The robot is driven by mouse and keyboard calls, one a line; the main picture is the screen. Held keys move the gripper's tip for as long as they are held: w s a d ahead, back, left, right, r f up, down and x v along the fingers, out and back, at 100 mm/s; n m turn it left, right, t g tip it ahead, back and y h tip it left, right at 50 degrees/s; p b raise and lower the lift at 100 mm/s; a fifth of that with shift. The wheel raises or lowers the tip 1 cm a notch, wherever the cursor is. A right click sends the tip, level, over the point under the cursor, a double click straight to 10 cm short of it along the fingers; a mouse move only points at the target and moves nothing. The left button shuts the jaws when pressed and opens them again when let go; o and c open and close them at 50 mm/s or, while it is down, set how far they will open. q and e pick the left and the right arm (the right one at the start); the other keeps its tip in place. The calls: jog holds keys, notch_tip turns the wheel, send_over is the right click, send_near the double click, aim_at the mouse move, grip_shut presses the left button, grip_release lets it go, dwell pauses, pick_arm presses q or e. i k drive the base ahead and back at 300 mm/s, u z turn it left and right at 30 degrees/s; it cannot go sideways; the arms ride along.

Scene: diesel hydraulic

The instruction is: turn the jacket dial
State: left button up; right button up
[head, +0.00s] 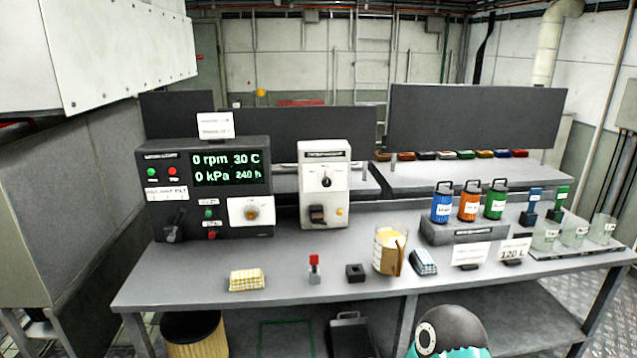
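A dark control box (205,190) stands at the left of the bench. Its green display (228,167) reads 0 rpm, 30 C, 0 kPa and 240 h. A round dial with a tan centre (252,213) sits on a white plate at the box's lower right. A white box (324,184) to its right has a dark pointer knob (326,181) on a round scale. The small labels are too blurred to read, so I cannot tell which of the two is the jacket dial. Neither gripper is in view.
The grey bench (200,290) holds a yellow checked cloth (247,281), a red-topped switch (314,267), a small black block (355,272) and a tan-and-white container (389,250). Blue, orange and green canisters (469,203) and glass beakers (575,232) stand at the right.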

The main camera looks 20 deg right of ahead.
aim_at(326, 182)
jog(key=i, duration=0.9)
jog(key=z, duration=0.05)
